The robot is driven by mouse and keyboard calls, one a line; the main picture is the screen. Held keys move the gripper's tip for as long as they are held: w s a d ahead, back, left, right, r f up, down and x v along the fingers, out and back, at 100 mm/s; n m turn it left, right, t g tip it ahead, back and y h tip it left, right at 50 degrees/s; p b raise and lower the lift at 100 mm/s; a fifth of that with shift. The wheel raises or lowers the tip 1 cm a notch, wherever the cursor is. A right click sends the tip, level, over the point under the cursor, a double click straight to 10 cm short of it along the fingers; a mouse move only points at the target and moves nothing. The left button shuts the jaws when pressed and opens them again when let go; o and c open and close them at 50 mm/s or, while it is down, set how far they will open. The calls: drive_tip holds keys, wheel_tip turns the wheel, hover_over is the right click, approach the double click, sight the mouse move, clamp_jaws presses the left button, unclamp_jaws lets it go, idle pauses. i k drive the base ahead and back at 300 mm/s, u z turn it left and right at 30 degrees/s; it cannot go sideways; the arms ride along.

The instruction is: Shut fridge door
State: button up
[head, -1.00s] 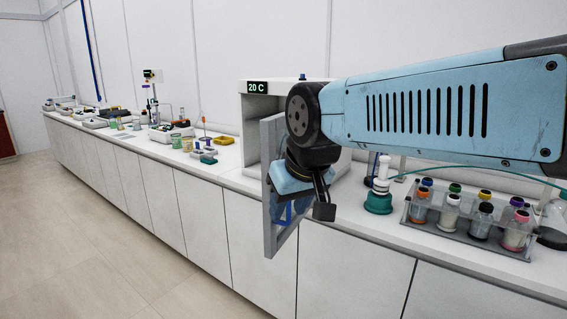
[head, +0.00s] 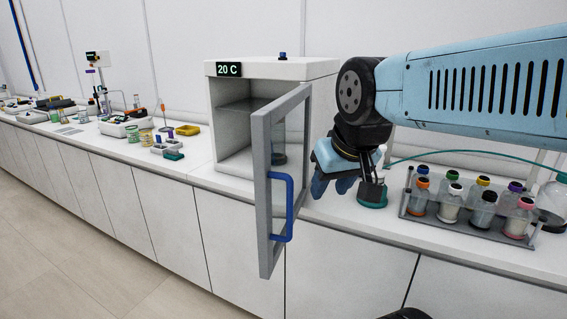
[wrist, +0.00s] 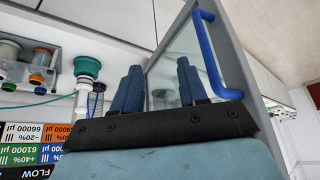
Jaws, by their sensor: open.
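The fridge (head: 290,69) is a white box on the bench with a "20 C" display. Its door (head: 264,130), a grey frame with a glass pane, stands open and sticks out past the bench front. A blue handle (head: 290,205) is on the door near its free edge. My gripper (head: 335,187) is to the right of the door, open and empty, with blue fingers. In the wrist view the two fingers (wrist: 157,72) stand apart, with the door glass (wrist: 180,60) beyond and the handle (wrist: 208,55) to their right. Contact with the door cannot be told.
A rack of capped bottles (head: 455,228) stands on the bench right of my gripper. A teal-based item (head: 373,196) is partly hidden behind my gripper. Trays and glassware (head: 130,125) lie left of the fridge. The floor (head: 70,235) in front is clear.

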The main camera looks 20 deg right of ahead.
sight(281, 129)
drive_tip(key=k, duration=0.5)
drive_tip(key=z, duration=1.05)
drive_tip(key=k, duration=1.15)
drive_tip(key=u, duration=0.8)
drive_tip(key=i, duration=1)
drive_tip(key=z, duration=0.05)
